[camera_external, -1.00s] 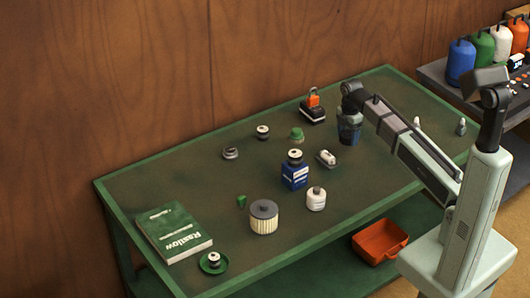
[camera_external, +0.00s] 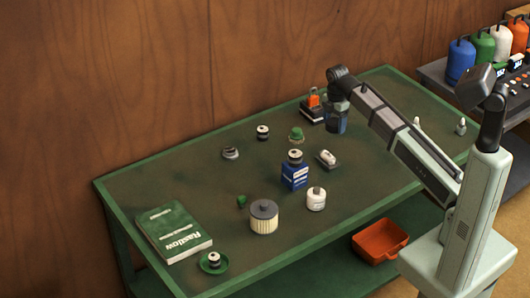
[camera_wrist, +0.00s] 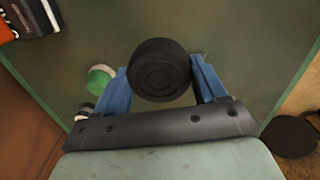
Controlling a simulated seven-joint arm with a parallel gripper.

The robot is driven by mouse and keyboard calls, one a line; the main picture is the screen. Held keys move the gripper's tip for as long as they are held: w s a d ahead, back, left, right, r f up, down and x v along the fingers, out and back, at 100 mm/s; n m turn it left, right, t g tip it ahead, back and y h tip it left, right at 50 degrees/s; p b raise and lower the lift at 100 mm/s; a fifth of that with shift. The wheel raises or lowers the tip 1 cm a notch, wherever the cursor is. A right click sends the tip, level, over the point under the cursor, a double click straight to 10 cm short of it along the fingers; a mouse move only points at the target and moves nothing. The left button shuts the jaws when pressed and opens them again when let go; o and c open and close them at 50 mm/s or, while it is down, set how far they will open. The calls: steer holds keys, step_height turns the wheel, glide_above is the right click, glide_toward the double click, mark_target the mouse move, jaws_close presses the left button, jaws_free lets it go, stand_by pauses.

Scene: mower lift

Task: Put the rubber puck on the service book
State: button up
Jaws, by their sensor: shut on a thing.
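The rubber puck (camera_wrist: 158,70), a thick black disc with ringed faces, sits between the blue fingers of my gripper (camera_wrist: 162,80) in the wrist view. My gripper is shut on it. In the external view my gripper (camera_external: 336,126) is over the back right part of the green table, and I cannot make out the puck there. The service book (camera_external: 174,232), green with white lettering, lies flat at the table's front left, well away from my gripper. Its cover is bare.
A pleated filter (camera_external: 263,218), a blue box (camera_external: 294,177) with a small part on top and a white bottle (camera_external: 316,199) stand mid-table. A green dish (camera_external: 214,264) is beside the book. An orange and black item (camera_external: 312,108) is near my gripper.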

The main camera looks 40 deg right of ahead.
steer(key=w+a+r+n, duration=0.1)
steer(key=w+a, duration=0.2)
steer(key=a, duration=0.6)
steer(key=w+a+n, duration=0.2)
steer(key=w+a, duration=0.1)
steer(key=a, duration=0.6)
steer(key=r+n, duration=0.1)
steer(key=n, duration=0.6)
glide_above(172, 228)
steer(key=shift+f, duration=4.45)
steer(key=shift+f, duration=0.15)
steer(key=o, duration=1.1)
step_height(172, 228, up, 12)
steer(key=shift+r, duration=0.15)
